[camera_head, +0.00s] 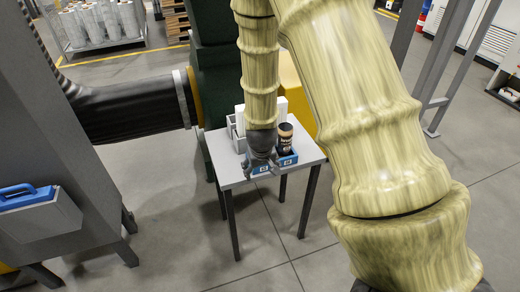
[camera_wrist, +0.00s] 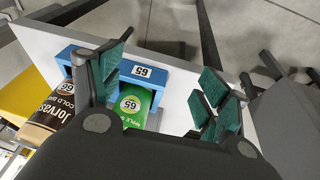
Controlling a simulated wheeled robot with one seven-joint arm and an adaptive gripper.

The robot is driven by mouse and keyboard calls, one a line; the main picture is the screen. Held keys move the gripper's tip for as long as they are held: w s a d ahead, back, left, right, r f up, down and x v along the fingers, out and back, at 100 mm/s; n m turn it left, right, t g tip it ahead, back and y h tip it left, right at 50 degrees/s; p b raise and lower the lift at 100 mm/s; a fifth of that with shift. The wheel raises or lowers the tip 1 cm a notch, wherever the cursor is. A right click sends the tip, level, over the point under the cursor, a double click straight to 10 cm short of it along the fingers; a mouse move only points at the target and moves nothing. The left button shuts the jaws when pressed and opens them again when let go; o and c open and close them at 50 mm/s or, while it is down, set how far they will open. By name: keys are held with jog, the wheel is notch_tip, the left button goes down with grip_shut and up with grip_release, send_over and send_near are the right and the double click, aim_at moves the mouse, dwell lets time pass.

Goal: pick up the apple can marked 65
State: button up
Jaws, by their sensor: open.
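The green apple can (camera_wrist: 132,106) marked 65 stands in a blue holder (camera_wrist: 172,65) whose front tag also reads 65. In the wrist view it shows between my open fingers, nearer the left one, and is partly covered by that finger and the gripper body. I cannot tell whether the finger touches it. In the head view the apple can is hidden behind my gripper (camera_head: 262,165), which is over the small table (camera_head: 232,172). My gripper is open in the wrist view (camera_wrist: 165,88).
A dark brown cold brew can (camera_head: 285,141) marked 66 stands right beside the apple can; the wrist view shows it at left (camera_wrist: 62,95), close to my left finger. Pale boxes (camera_head: 238,128) stand behind on the table. The table's front left is bare.

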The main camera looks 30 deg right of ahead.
jog(key=w+d+r+m+t, duration=0.1)
jog(key=w+d+r, duration=0.15)
jog(key=r, duration=0.35)
jog(key=w+d+r, duration=0.1)
jog(key=w+r, duration=0.2)
jog(key=r, duration=0.3)
jog(key=x, duration=1.1)
jog(key=shift+p, duration=0.4)
jog(key=shift+d, duration=0.1)
jog(key=shift+r, duration=0.1)
jog(key=c, duration=0.8)
